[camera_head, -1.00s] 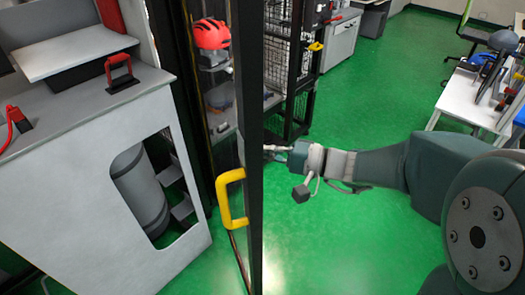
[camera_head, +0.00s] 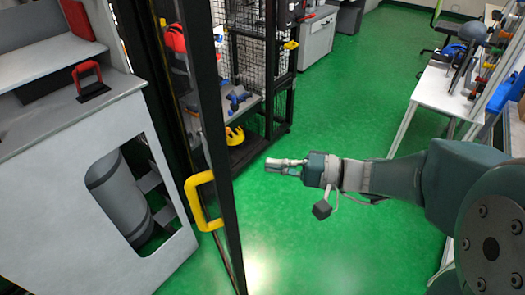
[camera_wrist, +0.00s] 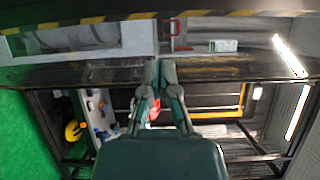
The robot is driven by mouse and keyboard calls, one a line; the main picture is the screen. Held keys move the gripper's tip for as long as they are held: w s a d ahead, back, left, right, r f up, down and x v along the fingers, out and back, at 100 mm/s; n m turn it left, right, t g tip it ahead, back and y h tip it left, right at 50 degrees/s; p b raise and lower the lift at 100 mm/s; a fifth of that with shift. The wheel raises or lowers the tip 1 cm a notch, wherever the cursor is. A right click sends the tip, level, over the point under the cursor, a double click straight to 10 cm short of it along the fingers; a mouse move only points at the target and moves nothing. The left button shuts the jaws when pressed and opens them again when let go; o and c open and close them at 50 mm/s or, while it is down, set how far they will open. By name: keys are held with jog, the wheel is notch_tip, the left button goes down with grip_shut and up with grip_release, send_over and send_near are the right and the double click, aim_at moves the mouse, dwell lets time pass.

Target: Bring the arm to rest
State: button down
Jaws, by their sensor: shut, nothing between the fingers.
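My arm reaches in from the right edge of the head view at mid-height. It ends in my gripper (camera_head: 272,163), which points left over the green floor. The fingers are shut and empty. They are just right of the dark-framed door (camera_head: 212,130), with a visible gap between them in the picture. The door carries a yellow handle (camera_head: 200,201). In the wrist view the two fingers (camera_wrist: 159,68) come together at their tips, and the door frame and rack show beyond them.
A grey cabinet (camera_head: 58,180) with a red handle (camera_head: 90,78) stands left. A mesh rack (camera_head: 255,50) behind the door holds a blue tool (camera_head: 237,99) and a yellow helmet (camera_head: 234,136). A white workbench (camera_head: 440,95) stands right. Green floor (camera_head: 330,110) is clear between.

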jog(key=s+d+f+n+g+h, duration=0.25)
jog(key=s+f+h, duration=0.25)
jog(key=s+h, duration=0.5)
jog(key=s+d+r+t+h, duration=0.1)
jog(key=d+t+h, duration=0.4)
jog(key=d, duration=0.6)
jog(key=r+h, duration=0.1)
jog(key=h, duration=0.1)
jog(key=shift+s+r+m+h, duration=0.3)
jog(key=shift+r+m+h, duration=0.05)
jog(key=shift+r+h, duration=0.05)
